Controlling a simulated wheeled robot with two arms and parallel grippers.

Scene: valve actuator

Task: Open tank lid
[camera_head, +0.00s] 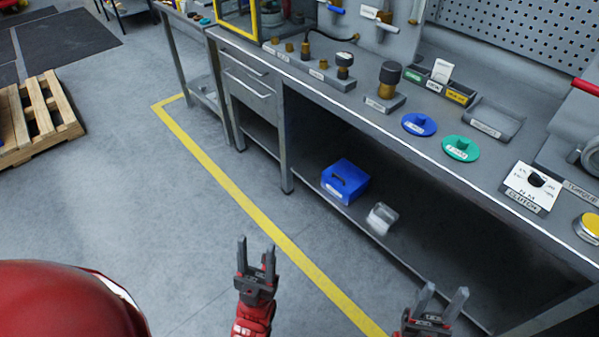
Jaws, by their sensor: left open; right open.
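A blue round disc with a raised knob (419,124) and a green round disc with a raised knob (460,147) lie flat on the workbench top (385,135). Their labels are too small to read. I cannot tell which thing, if any, is the tank lid. My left gripper (256,247) is open and empty, above the floor in front of the bench. My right gripper (443,291) is open and empty at the lower right, in front of the bench. Neither touches anything.
A blue box (345,181) and a small clear container (382,218) sit on the bench's lower shelf. A black-capped brass fitting (388,80), a white dial unit (533,187) and a yellow button (590,226) stand on top. A wooden pallet (38,115) lies left; the floor between is clear.

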